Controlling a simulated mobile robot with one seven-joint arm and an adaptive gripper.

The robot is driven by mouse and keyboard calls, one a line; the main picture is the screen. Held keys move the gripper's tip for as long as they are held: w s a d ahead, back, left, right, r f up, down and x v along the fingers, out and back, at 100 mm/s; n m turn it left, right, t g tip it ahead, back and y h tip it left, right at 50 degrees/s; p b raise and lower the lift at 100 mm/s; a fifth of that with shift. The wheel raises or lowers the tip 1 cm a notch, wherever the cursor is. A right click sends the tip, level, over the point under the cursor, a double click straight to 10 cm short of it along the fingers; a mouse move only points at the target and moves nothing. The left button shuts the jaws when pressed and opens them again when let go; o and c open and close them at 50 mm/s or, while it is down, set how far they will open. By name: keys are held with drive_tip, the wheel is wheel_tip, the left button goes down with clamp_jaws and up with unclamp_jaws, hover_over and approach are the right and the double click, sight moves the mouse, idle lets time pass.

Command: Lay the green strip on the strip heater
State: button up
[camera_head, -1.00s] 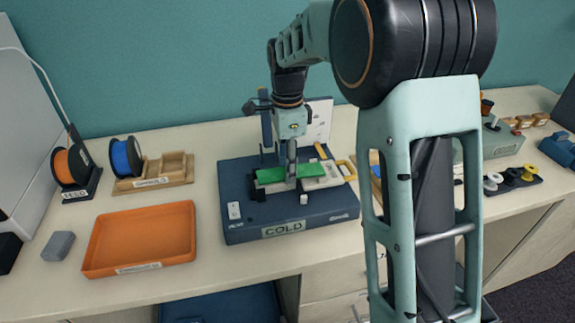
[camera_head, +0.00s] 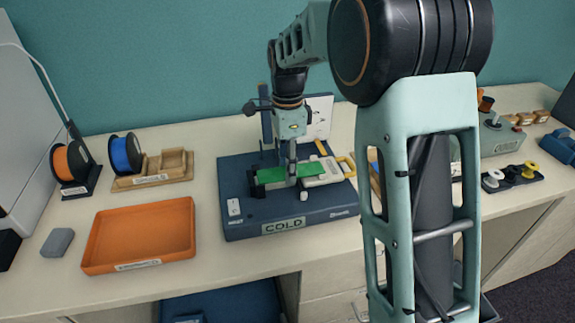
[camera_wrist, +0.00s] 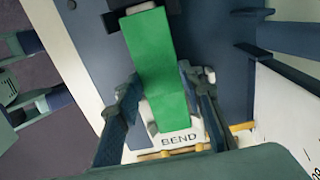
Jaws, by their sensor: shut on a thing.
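The green strip (camera_head: 272,173) is held level in my gripper (camera_head: 291,176), over the dark blue strip heater (camera_head: 240,225) marked COLD. In the wrist view the strip (camera_wrist: 158,65) runs lengthwise between the two fingers of my gripper (camera_wrist: 165,115), which are shut on it. Its far end lies over a dark block with a light bar on the heater (camera_wrist: 205,50). Its near end is above the white part marked BEND (camera_wrist: 180,138). Whether the strip touches the heater below cannot be told.
An orange tray (camera_head: 190,262) lies to the left, with a grey block (camera_head: 57,242) beside it. Orange (camera_head: 70,162) and blue (camera_head: 126,154) spools and a wooden holder (camera_head: 180,178) stand behind.

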drive_tip(key=o, duration=1.2)
drive_tip(key=shift+r, duration=0.1)
wheel_tip(320, 180, up, 12)
